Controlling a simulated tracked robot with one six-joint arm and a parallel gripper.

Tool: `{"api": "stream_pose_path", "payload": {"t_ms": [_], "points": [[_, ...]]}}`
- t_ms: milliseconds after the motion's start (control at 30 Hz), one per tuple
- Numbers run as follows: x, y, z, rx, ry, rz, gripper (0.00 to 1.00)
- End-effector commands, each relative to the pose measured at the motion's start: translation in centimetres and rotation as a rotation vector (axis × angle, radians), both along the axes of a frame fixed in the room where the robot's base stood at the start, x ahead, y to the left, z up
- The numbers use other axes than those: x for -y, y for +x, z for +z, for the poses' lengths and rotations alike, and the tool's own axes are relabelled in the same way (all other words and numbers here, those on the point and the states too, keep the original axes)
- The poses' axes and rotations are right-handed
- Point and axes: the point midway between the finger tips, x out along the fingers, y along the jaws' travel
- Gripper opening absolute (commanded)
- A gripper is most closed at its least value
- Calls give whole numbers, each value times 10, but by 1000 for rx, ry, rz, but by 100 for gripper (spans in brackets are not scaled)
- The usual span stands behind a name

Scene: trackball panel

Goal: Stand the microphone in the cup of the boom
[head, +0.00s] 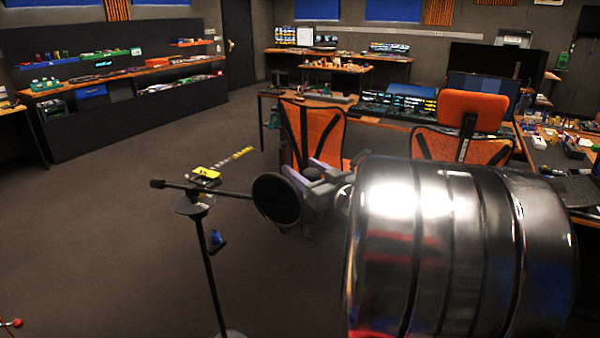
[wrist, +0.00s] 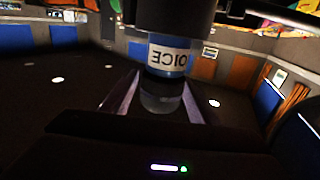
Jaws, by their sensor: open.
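The microphone, with a blue and white lettered band (wrist: 168,58), shows in the wrist view between the fingers. Its lettering is upside down there. The band's end meets a dark cylindrical holder, apparently the boom's cup (wrist: 170,16), and the microphone seems to sit in it; how deep is hidden. My gripper (head: 309,172) is open, its two pale purple fingers (wrist: 161,92) on either side of the microphone's glossy rounded end, with gaps visible. In the head view the boom (head: 232,193) runs from its stand towards my gripper. A dark round disc (head: 277,200) hides the cup.
The stand's pole (head: 211,275) rises from the floor at left of my arm. A small blue object (head: 217,238) hangs by the pole. A yellow item (head: 206,173) shows behind the boom. Orange chairs (head: 312,130) and a desk stand beyond.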

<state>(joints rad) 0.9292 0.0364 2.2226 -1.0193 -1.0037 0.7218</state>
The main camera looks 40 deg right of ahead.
Motion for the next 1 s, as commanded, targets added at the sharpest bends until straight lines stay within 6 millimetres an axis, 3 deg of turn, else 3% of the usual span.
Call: {"api": "stream_pose_path", "payload": {"t_ms": [700, 1000], "points": [[-12, -100, 0, 0, -1, -4, 54], [-14, -114, 0, -1, -1, -1, 54]]}}
